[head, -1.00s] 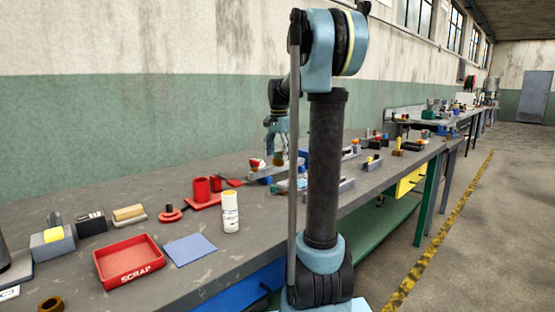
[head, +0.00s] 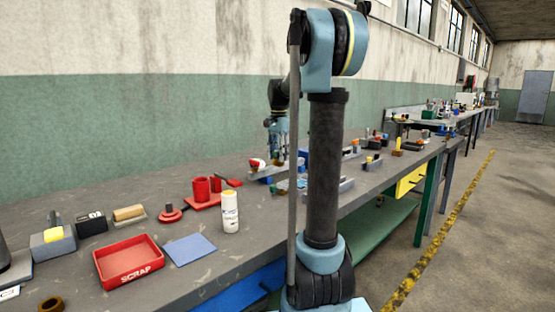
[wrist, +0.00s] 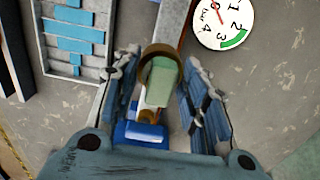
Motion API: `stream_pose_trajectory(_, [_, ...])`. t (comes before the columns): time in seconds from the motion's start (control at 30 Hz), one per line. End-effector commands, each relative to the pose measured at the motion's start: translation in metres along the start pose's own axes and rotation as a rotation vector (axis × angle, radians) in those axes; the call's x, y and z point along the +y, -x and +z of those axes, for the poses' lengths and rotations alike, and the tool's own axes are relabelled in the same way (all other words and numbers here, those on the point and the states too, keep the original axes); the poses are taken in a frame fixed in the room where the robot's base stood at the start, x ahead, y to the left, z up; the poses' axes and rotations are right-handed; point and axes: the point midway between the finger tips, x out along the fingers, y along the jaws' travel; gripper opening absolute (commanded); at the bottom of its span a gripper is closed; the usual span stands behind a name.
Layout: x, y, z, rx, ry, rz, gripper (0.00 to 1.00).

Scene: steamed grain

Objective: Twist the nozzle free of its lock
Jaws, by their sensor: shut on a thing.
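The nozzle (wrist: 147,60) appears as a brown, brass-like ring with a pale green part inside it, between my fingers in the wrist view. My gripper (wrist: 160,68) is shut on it, with one blue-grey finger pad at each side. A blue and white block (wrist: 140,132) lies below the ring, nearer the palm; the lock itself is hard to make out. In the head view my gripper (head: 278,150) points down over the fixtures at the back of the bench, and the nozzle there is too small to tell clearly.
A white gauge dial (wrist: 221,22) lies close to the right finger. A grey tray with blue bars (wrist: 75,35) is at left.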

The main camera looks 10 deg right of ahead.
Motion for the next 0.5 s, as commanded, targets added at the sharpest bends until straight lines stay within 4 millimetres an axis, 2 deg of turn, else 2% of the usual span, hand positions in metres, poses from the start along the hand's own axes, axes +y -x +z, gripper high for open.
stream_pose_trajectory(0.17, [-0.0017,0.0002,0.0001,0.0,0.023,-0.003,0.19])
stream_pose_trajectory(0.5, [-0.0027,0.0004,-0.0003,0.002,0.351,-0.004,0.18])
